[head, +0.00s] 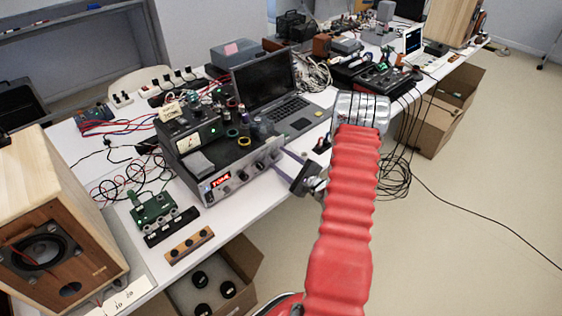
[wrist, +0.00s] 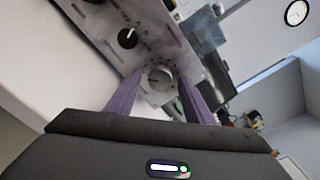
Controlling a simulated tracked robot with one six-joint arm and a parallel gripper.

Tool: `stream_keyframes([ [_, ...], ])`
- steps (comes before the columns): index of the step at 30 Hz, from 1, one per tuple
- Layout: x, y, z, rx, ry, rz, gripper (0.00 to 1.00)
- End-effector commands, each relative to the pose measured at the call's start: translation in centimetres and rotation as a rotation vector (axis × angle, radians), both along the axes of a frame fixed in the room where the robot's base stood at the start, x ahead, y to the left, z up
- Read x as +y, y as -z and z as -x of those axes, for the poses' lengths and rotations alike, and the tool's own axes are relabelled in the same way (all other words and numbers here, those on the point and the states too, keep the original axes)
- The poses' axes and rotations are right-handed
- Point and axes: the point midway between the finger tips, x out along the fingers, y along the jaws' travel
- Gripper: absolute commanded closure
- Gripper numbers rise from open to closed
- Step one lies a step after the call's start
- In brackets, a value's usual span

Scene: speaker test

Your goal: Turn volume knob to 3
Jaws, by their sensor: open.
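The grey amplifier (head: 222,178) with a red lit display stands on the white table, its front panel facing me. A large silver round knob (wrist: 158,84) sits on its panel in the wrist view, with scale marks around it too small to read. My gripper (wrist: 159,79) is open, with one purple finger on each side of this knob; I cannot tell whether they touch it. In the head view my gripper (head: 279,161) is at the right end of the front panel, covering part of it. A black knob with a white pointer line (wrist: 128,38) sits beside the silver one.
An open laptop (head: 272,95) stands behind the amplifier. A wooden speaker (head: 62,220) and a green circuit board (head: 153,207) are to the left. A cardboard box (head: 238,268) is on the floor below. Black cables (head: 398,172) hang off the table to the right.

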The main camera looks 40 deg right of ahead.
Motion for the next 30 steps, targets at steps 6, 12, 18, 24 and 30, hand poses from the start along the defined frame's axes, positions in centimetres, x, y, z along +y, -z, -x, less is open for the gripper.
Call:
stream_keyframes([
  [6, -0.03, 0.01, -0.11, 0.001, 0.001, 0.0, 0.53],
  [12, -0.01, 0.01, -0.09, 0.0, 0.0, 0.0, 0.62],
  [18, 0.0, 0.02, -0.08, 0.0, 0.0, -0.001, 0.76],
  [24, 0.04, 0.05, -0.08, 0.001, -0.001, -0.001, 0.9],
  [30, 0.26, 0.1, -0.08, 0.002, -0.003, -0.005, 0.94],
])
